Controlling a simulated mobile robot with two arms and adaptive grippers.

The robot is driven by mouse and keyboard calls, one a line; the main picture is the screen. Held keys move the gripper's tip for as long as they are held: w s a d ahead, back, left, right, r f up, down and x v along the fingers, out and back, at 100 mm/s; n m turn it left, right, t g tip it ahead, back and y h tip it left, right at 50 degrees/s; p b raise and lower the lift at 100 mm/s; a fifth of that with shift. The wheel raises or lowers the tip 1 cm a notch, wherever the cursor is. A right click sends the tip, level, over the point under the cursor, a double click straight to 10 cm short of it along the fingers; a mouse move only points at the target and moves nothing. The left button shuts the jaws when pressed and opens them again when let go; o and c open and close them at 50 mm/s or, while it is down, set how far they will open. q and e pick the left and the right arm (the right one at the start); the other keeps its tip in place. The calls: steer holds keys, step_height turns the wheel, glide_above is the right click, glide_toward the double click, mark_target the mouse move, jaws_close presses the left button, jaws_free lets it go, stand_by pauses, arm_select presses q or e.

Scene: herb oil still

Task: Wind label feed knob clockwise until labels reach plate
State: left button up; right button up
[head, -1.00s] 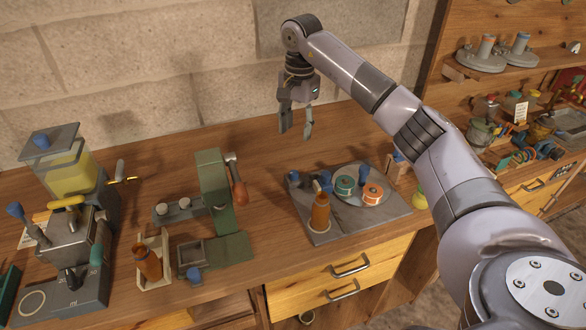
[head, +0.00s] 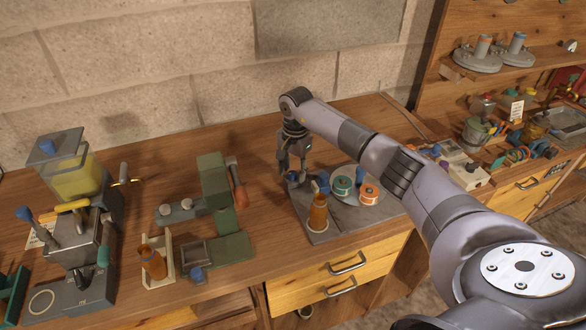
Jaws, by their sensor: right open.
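The labelling station is a grey plate (head: 345,222) on the bench. It carries a green-rimmed reel (head: 342,186), an orange-rimmed reel (head: 369,194) and an amber bottle (head: 318,215) standing upright at its front left. A blue knob (head: 323,181) shows beside the reels. My right gripper (head: 292,178) is open and points down at the plate's back left corner, around or just above a small dark blue part there. The fingers partly hide that part, and I cannot tell whether they touch it. My left gripper is not in view.
Left of the plate stands a green press with an orange-handled lever (head: 239,190). Further left are a second amber bottle (head: 152,262) in a wooden tray and a filling machine with a yellow tank (head: 77,180). Bench behind the plate is mostly clear.

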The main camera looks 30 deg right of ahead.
steer(key=shift+c, duration=0.2)
jaws_close()
stand_by(0.3)
